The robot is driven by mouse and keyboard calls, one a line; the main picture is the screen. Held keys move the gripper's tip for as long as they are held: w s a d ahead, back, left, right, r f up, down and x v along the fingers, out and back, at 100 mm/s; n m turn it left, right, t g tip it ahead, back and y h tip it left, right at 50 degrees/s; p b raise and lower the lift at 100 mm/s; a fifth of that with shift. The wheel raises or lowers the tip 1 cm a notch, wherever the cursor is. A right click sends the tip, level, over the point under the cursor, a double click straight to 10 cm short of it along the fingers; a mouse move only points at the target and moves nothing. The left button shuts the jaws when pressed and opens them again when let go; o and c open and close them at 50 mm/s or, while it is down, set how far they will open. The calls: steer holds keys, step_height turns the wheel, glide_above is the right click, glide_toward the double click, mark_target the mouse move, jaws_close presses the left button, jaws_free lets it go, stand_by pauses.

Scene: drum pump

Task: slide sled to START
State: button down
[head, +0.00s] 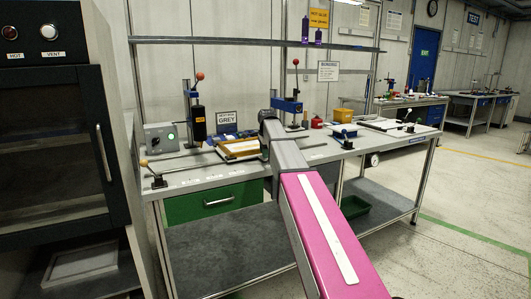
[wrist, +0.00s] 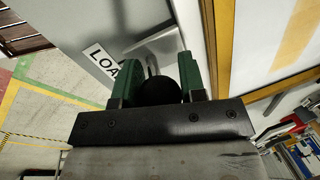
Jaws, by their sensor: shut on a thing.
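My gripper (wrist: 159,85) has its green fingers shut on a dark round knob (wrist: 160,92) in the wrist view. Behind the knob, a light metal piece with a thin rod (wrist: 150,64) is partly visible; I cannot tell whether it is the sled. A white label reading "LOA", its end hidden (wrist: 106,66), lies on the grey surface left of the fingers. In the head view my wrist hides the gripper and knob. Small white labels (head: 190,182) along the bench's front edge are too small to read, and I see no legible START mark.
A wood-framed board (head: 240,149) lies on the bench (head: 212,182) just left of my wrist; a wooden frame edge (wrist: 228,45) is close to the right finger. A grey control box (head: 161,138), a red-knobbed lever press (head: 197,108) and a front lever (head: 155,180) stand left.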

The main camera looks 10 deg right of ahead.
steer(key=s+a, duration=0.1)
steer(key=a, duration=0.4)
steer(key=s+a, duration=0.2)
steer(key=a, duration=0.3)
steer(key=s+a, duration=0.2)
steer(key=a, duration=0.4)
steer(key=c, duration=0.7)
jaws_free()
steer(key=shift+s+r, duration=0.1)
steer(key=shift+r, duration=0.05)
steer(key=r, duration=0.3)
steer(key=s+r, duration=0.1)
steer(key=r, duration=0.3)
steer(key=s+r, duration=0.1)
steer(key=r, duration=0.2)
steer(key=shift+d+r, duration=0.15)
steer(key=shift+r, duration=0.05)
